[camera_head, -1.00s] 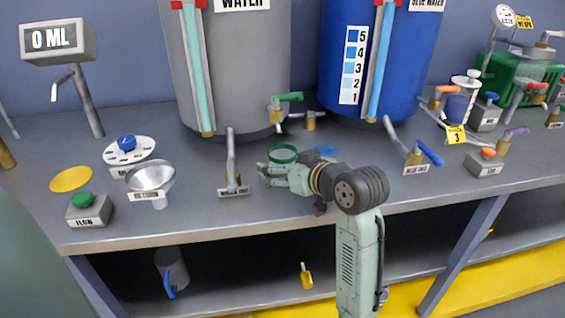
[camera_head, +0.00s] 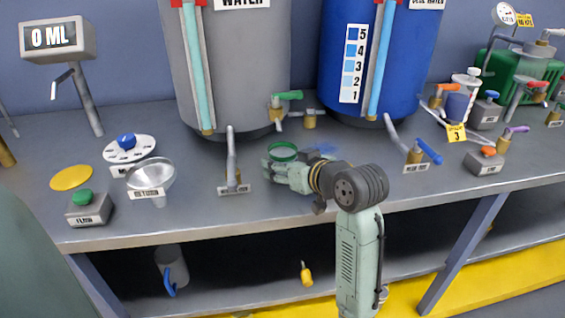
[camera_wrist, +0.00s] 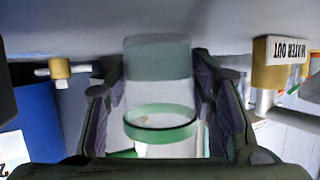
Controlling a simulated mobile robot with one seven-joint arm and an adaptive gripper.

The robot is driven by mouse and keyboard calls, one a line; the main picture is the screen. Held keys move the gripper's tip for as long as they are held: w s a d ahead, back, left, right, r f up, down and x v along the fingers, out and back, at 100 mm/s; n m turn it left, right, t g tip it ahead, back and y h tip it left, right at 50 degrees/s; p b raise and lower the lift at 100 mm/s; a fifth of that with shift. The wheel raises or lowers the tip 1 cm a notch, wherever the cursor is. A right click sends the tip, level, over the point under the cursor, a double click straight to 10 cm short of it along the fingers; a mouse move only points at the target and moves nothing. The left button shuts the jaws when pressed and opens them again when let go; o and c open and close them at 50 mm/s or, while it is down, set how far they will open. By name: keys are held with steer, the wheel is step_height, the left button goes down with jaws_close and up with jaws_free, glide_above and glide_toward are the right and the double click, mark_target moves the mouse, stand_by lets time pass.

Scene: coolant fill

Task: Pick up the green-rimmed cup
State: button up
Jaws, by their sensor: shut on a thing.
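The green-rimmed cup (camera_head: 283,152) is on the bench, below the green-handled tap of the grey water tank. In the wrist view it is a clear cup (camera_wrist: 160,85) with a green band, between the two finger pads. My gripper (camera_head: 278,168) reaches in from the right and is shut on the cup. In the wrist view my gripper (camera_wrist: 158,110) has one pad on each side of the cup. In the head view the fingers hide the cup's lower part, so I cannot tell whether its base touches the bench.
The grey water tank (camera_head: 235,70) and blue tank (camera_head: 365,60) stand behind. A WATER OUT spout (camera_head: 232,165) is close on the left. A funnel (camera_head: 150,175), a FLOW button (camera_head: 86,205) and a dial (camera_head: 130,148) are further left. Valves and a green machine (camera_head: 525,70) stand right.

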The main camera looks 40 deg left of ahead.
mark_target(283, 150)
steer(key=shift+c, duration=0.9)
steer(key=shift+r, duration=0.1)
step_height(283, 150, up, 10)
steer(key=shift+f, duration=0.1)
steer(key=shift+a, duration=0.1)
